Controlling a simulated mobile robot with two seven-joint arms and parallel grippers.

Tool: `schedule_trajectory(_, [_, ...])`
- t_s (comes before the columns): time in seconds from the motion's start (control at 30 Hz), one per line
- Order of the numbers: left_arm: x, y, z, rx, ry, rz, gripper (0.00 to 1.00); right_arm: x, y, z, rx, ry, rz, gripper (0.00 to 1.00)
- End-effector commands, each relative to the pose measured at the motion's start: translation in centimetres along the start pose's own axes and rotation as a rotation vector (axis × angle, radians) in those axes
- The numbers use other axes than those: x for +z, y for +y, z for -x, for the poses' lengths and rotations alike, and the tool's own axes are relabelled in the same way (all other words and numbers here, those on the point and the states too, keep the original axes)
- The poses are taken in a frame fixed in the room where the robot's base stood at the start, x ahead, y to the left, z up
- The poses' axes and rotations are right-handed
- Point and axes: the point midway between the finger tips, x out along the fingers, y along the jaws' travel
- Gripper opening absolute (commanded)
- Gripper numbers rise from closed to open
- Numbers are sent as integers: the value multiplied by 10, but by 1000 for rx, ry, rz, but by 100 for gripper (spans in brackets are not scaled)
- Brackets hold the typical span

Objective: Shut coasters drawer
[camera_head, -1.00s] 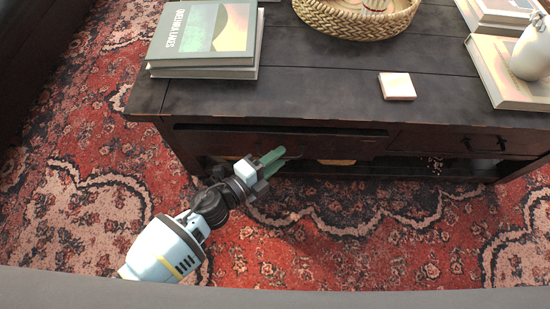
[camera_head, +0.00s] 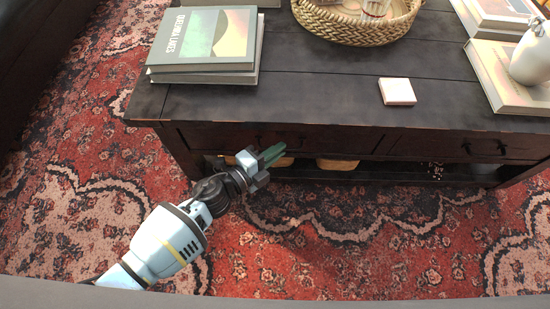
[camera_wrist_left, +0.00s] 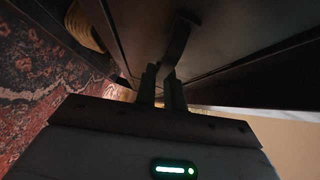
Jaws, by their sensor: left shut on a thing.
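The dark wooden coffee table (camera_head: 320,90) has two drawer fronts along its near side. The left drawer (camera_head: 345,141) now looks about flush with the table's front. My left gripper (camera_head: 273,155) is at this drawer front, its greenish fingers pointing at it. In the left wrist view the two fingers (camera_wrist_left: 162,90) are shut on the dark drawer handle (camera_wrist_left: 181,40), which stands out from the drawer front (camera_wrist_left: 220,40). The inside of the drawer is hidden. My right gripper is not in view.
The right drawer (camera_head: 440,146) looks shut. A pale square coaster (camera_head: 397,91), stacked books (camera_head: 205,45), a wicker basket (camera_head: 350,28) and a white vase (camera_head: 530,55) on a book stand on top. Baskets (camera_head: 337,164) sit on the lower shelf. The patterned rug (camera_head: 350,250) in front is clear.

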Motion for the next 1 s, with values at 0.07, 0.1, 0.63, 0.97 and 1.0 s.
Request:
schedule_trajectory(0.07, [4, -2, -2, -1, -8, -1, 0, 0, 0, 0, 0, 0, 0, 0])
schedule_trajectory(0.1, [4, -2, -2, -1, -8, -1, 0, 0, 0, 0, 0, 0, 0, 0])
schedule_trajectory(0.63, [3, -2, -2, -2, -8, -1, 32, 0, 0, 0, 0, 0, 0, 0])
schedule_trajectory(0.97, [2, -4, 27, -1, -7, 0, 32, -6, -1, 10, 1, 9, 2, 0])
schedule_trajectory(1.0, [3, -4, 34, -1, -8, 0, 32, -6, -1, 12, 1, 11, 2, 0])
